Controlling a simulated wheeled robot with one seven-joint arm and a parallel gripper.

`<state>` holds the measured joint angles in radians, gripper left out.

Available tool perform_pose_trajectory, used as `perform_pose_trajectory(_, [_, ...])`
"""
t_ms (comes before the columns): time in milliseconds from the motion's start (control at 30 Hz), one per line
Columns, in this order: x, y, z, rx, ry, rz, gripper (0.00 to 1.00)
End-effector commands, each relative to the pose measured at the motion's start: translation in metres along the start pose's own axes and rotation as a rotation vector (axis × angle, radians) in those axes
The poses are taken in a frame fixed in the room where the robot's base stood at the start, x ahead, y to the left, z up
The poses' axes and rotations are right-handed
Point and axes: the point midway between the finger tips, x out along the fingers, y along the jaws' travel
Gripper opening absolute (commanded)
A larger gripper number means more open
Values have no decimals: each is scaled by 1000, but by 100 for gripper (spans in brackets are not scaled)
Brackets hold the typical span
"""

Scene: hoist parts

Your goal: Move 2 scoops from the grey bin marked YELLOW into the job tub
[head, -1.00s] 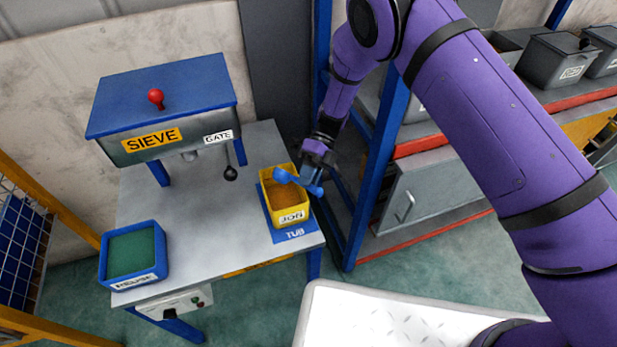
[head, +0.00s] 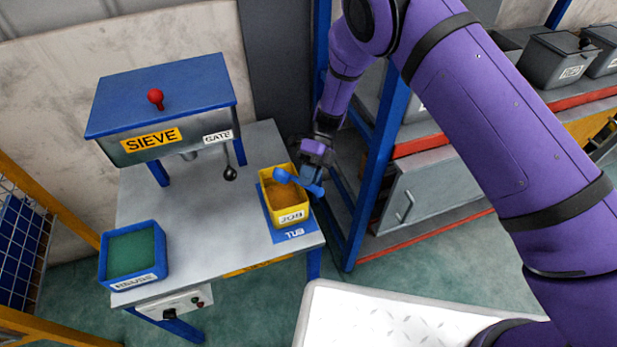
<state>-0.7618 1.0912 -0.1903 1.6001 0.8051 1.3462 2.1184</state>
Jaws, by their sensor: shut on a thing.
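The yellow job tub (head: 291,216), labelled JOB, sits on a blue mat (head: 295,235) marked TUB at the right end of the table. Orange-brown material lies inside it. My gripper (head: 315,168) is shut on a blue scoop (head: 286,177) just above the tub's right back edge. The scoop reaches left over the tub opening. I cannot tell whether the scoop holds anything. No bin label reading YELLOW is legible; my arm hides part of the shelf with the grey bins.
A sieve box (head: 165,110) with a gate lever stands at the back of the table (head: 190,235). A blue bin (head: 133,255) with green contents is at front left. A grey bin (head: 562,62) marked RED stands on the right shelf. A blue post (head: 378,165) rises beside my arm.

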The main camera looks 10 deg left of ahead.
Motion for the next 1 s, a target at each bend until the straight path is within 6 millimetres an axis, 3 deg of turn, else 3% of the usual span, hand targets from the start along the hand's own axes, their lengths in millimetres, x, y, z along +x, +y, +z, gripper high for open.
perform_pose_trajectory(400, [-8,14,-2,-3,-11,-518,0])
perform_pose_trajectory(1000, [-16,22,-6,0,-22,-980,0])
